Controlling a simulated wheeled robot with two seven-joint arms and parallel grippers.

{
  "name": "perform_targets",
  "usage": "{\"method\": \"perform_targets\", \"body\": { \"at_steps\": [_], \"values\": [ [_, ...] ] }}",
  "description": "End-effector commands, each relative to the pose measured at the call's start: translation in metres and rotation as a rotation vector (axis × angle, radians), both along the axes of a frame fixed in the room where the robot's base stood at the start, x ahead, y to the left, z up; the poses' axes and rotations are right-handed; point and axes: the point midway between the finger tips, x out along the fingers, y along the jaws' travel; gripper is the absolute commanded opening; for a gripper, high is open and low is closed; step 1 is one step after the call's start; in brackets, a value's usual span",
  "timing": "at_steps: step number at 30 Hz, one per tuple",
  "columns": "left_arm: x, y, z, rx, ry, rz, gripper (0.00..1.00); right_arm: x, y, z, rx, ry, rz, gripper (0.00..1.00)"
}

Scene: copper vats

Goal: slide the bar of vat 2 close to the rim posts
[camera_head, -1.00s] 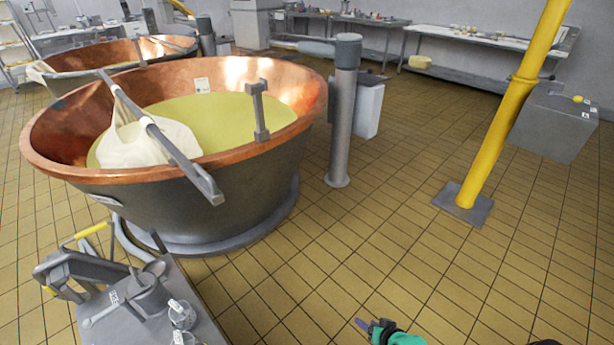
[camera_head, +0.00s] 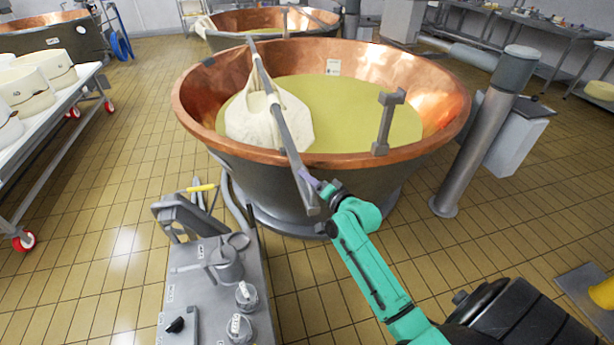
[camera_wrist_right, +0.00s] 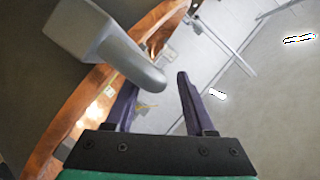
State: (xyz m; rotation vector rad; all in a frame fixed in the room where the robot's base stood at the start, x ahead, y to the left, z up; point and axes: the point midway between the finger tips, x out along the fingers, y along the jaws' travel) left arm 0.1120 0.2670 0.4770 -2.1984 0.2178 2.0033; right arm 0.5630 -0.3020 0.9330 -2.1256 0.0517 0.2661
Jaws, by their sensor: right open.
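The near copper vat (camera_head: 440,132) holds yellowish liquid; its number is not readable. A grey bar (camera_head: 275,100) lies across it, with a white cloth (camera_head: 262,125) hanging from it and its near end sticking out over the front rim. A grey upright with a crosspiece (camera_head: 385,125) stands at the front right rim; I cannot tell whether it is a rim post. My right gripper (camera_head: 318,184) is open, right beside the bar's near end. In the right wrist view, a grey rounded piece (camera_wrist_right: 125,55) overlaps one finger of the gripper (camera_wrist_right: 155,90); contact is unclear. My left gripper is out of view.
A grey console (camera_head: 205,290) with knobs stands in front of the vat at the left. A thick grey column (camera_head: 480,140) stands at its right. A white table (camera_head: 60,105) with moulds is at the far left. Tiled floor (camera_head: 130,210) lies open between table and console.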

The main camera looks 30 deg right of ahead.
Motion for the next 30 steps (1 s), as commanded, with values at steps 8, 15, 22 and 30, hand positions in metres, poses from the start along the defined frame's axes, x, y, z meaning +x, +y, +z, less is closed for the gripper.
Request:
{"method": "perform_targets", "body": {
  "at_steps": [8,15,22,30],
  "values": [
    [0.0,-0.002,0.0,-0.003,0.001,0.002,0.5,0.018,0.001,-0.005,0.0,0.001,-0.001,0.55],
    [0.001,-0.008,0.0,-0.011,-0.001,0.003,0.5,0.018,0.001,-0.004,0.0,0.0,0.0,0.09],
    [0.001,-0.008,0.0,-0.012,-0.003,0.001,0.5,0.018,0.001,-0.004,0.0,-0.001,-0.001,0.0],
    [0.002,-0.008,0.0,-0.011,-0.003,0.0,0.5,0.018,0.001,-0.004,-0.001,-0.001,-0.001,0.0]
  ]
}}
